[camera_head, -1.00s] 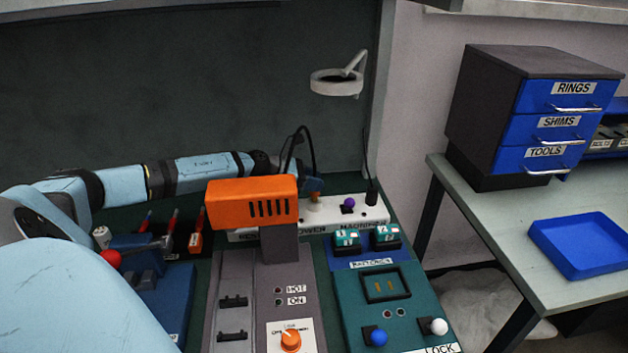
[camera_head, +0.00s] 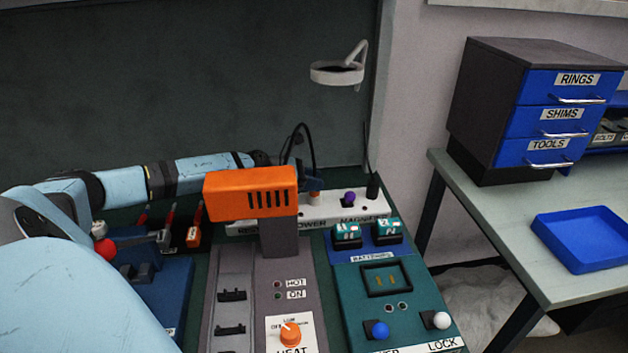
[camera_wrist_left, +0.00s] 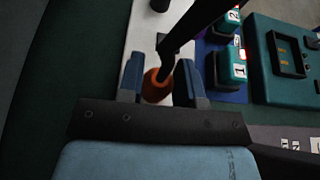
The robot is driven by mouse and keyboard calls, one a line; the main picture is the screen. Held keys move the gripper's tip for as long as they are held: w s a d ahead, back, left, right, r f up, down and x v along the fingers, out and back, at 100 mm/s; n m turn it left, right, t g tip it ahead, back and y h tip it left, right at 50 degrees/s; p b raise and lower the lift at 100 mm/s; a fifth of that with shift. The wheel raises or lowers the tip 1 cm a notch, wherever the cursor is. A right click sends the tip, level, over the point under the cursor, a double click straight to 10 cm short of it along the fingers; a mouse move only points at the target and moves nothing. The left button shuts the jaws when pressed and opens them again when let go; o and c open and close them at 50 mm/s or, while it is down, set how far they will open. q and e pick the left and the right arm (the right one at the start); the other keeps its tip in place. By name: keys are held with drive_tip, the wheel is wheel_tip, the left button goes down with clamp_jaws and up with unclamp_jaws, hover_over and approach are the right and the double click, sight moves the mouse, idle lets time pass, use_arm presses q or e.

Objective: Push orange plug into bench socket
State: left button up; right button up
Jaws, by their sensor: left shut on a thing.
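The orange plug (camera_wrist_left: 155,90) sits between the two blue fingers of my left gripper (camera_wrist_left: 162,76) in the left wrist view, with a thick black cable leading away from it. In the head view my left gripper (camera_head: 310,183) is behind the orange heater head, over the white bench power strip (camera_head: 375,208). A small part of the plug (camera_head: 315,195) shows below it, at the strip's top. The bench socket is hidden under the plug, and I cannot tell how deep the plug sits. My right gripper is not in view.
A purple knob (camera_head: 349,198) and a black plug (camera_head: 373,187) stand on the strip to the right. The orange heater head (camera_head: 250,193) stands in front of the gripper. Teal batteries (camera_head: 347,232) sit just in front of the strip. A magnifier lamp (camera_head: 338,73) hangs above.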

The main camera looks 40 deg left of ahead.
use_arm(q)
drive_tip(key=shift+f, duration=0.1)
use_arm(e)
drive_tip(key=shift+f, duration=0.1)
use_arm(q)
drive_tip(key=o, duration=1)
drive_tip(key=shift+s+a, duration=0.25)
drive_tip(key=shift+s, duration=0.05)
drive_tip(key=p+v, duration=0.1)
drive_tip(key=v, duration=1.2)
drive_tip(key=shift+p, duration=0.3)
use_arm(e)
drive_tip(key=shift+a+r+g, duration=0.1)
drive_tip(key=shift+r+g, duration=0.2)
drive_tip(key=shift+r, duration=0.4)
use_arm(q)
drive_tip(key=shift+a, duration=0.1)
